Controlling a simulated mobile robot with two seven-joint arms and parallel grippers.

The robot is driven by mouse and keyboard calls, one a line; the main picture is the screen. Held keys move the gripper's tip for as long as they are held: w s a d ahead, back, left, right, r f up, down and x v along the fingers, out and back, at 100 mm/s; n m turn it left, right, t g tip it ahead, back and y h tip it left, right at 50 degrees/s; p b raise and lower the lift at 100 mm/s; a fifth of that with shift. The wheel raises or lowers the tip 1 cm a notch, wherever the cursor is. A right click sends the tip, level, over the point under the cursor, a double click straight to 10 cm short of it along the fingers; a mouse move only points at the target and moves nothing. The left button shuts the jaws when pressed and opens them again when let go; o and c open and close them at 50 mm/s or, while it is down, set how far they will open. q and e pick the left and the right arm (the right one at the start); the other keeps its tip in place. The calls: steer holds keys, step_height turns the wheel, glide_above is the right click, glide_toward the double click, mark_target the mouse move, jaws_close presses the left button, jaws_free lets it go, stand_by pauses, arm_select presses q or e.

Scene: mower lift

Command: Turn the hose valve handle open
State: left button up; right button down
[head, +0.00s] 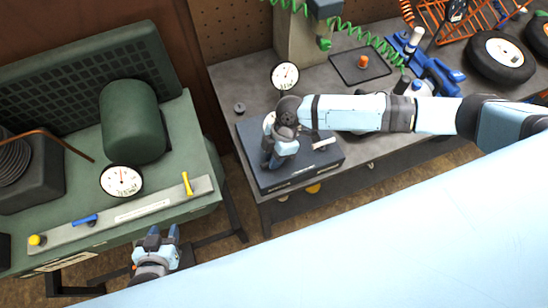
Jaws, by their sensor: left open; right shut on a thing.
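The green machine's front strip (130,214) carries a yellow lever handle (187,183), upright, and a blue lever handle (84,219), lying along the strip. I cannot tell which of them is the hose valve handle. My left gripper (163,232) is open and empty, in front of the strip, below and left of the yellow handle and apart from it. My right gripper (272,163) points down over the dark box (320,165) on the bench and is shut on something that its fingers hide.
Gauges stand on the green machine (121,181) and the bench (285,75). A yellow knob (37,240) sits at the strip's left end. A green tank (132,120) is behind. A black tray (360,66), blue tool (435,72) and wheel (500,58) lie along the bench.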

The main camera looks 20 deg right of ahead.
steer(key=shift+w+a+f+n+g+h+b, duration=0.1)
steer(key=shift+n+g+h+b, duration=0.1)
steer(key=shift+n+b, duration=0.3)
steer(key=shift+f+n+g+h+b, duration=0.1)
steer(key=shift+n+g+h+b, duration=0.1)
steer(key=shift+n, duration=0.5)
steer(key=n+h+b, duration=0.1)
steer(key=n, duration=0.1)
steer(key=shift+r+n+g, duration=0.1)
steer(key=shift+n+g, duration=0.3)
steer(key=n, duration=0.1)
steer(key=n+h+b, duration=0.1)
steer(key=n, duration=0.1)
steer(key=shift+w+a+n, duration=0.1)
steer(key=shift+a+n, duration=0.05)
steer(key=shift+n, duration=0.15)
steer(key=n+h, duration=0.1)
steer(key=n, duration=0.1)
steer(key=n+h+b, duration=0.1)
steer(key=n, duration=0.1)
steer(key=shift+a+r+g, duration=0.1)
steer(key=shift+g, duration=0.2)
steer(key=shift+n+h, duration=0.8)
steer(key=shift+n, duration=1.3)
steer(key=c, duration=1.1)
jaws_free()
steer(key=shift+a, duration=0.1)
